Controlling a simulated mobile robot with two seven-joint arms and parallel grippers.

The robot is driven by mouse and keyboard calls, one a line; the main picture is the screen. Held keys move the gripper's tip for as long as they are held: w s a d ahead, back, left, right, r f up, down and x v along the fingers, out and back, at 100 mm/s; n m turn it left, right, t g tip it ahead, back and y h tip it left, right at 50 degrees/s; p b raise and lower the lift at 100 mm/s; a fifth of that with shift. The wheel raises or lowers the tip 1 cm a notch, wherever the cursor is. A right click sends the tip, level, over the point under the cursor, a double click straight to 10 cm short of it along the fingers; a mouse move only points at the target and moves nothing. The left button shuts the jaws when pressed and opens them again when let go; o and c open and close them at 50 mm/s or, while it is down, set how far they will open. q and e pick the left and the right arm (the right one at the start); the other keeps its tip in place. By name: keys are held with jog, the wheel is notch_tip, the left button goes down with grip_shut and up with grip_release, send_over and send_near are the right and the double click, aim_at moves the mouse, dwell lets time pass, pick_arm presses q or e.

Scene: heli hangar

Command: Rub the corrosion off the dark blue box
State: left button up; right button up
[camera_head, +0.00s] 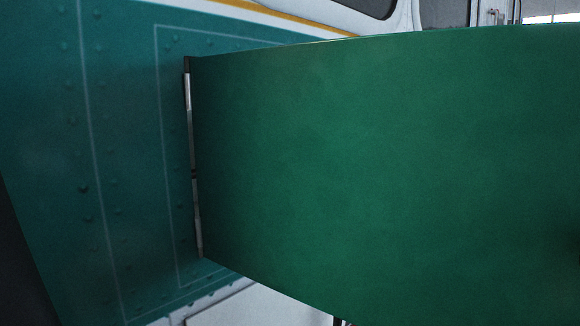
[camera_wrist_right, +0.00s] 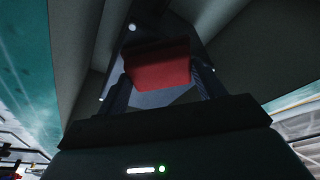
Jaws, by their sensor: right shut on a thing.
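My right gripper (camera_wrist_right: 163,76) shows in the right wrist view, shut on a red block (camera_wrist_right: 158,65) held between its two dark fingers. Dark grey surfaces lie close around and beyond the block; I cannot tell whether any of them is the dark blue box, or whether the block touches them. No corrosion can be made out. The head view shows neither gripper and no dark blue box; a large green panel fills most of it. My left gripper is in neither view.
The green panel (camera_head: 380,170) stands out from the teal riveted helicopter side (camera_head: 110,150) on a metal hinge (camera_head: 194,165) and hides what is behind it. A window (camera_head: 365,7) is above. In the wrist view, teal skin (camera_wrist_right: 30,80) shows at the left.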

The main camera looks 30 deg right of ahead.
jog(key=shift+d, duration=0.1)
jog(key=shift+w+d, duration=0.3)
jog(key=shift+d, duration=0.6)
jog(key=shift+w+d, duration=0.25)
jog(key=shift+d, duration=0.65)
jog(key=shift+w+r+p, duration=0.1)
jog(key=shift+p, duration=0.4)
jog(key=shift+s+a+p, duration=0.15)
jog(key=shift+a+p, duration=0.1)
jog(key=shift+a, duration=0.25)
jog(key=shift+s+a+p, duration=0.15)
jog(key=shift+a+p, duration=0.05)
jog(key=shift+a, duration=0.3)
jog(key=shift+s+a, duration=0.25)
jog(key=shift+a, duration=0.7)
jog(key=s, duration=0.1)
jog(key=s+d, duration=0.1)
jog(key=s, duration=0.1)
jog(key=s+d, duration=0.1)
jog(key=s, duration=0.1)
jog(key=shift+s, duration=0.25)
